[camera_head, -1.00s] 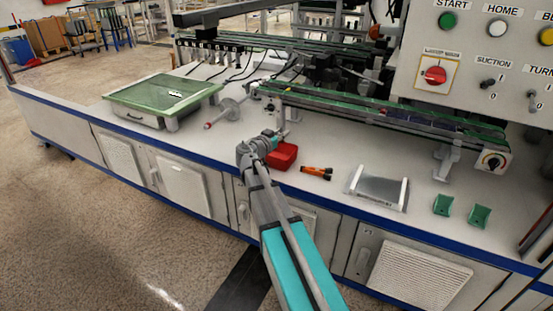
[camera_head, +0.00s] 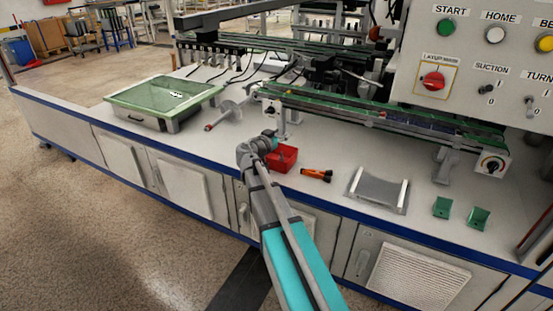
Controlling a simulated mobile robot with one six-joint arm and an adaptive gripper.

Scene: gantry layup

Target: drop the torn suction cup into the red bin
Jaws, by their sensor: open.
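The small red bin (camera_head: 284,158) stands on the white bench top near its front edge, just right of my wrist. My gripper (camera_head: 272,137) is open, at the bin's back left. It is small and partly hidden by my own wrist, so its fingertips are hard to make out. I see nothing held in it. I cannot make out the torn suction cup for certain; the inside of the bin is too small to read. A small black-and-white piece (camera_head: 176,94) lies on the green glass-topped frame (camera_head: 140,100) at the left, and I cannot tell what it is.
An orange-and-black tool (camera_head: 316,174) lies right of the bin. Further right are a grey tray with white sides (camera_head: 377,190) and two green brackets (camera_head: 442,207). A green conveyor rail (camera_head: 370,115) runs behind. A grey spindle-like part (camera_head: 225,115) lies left of the gripper.

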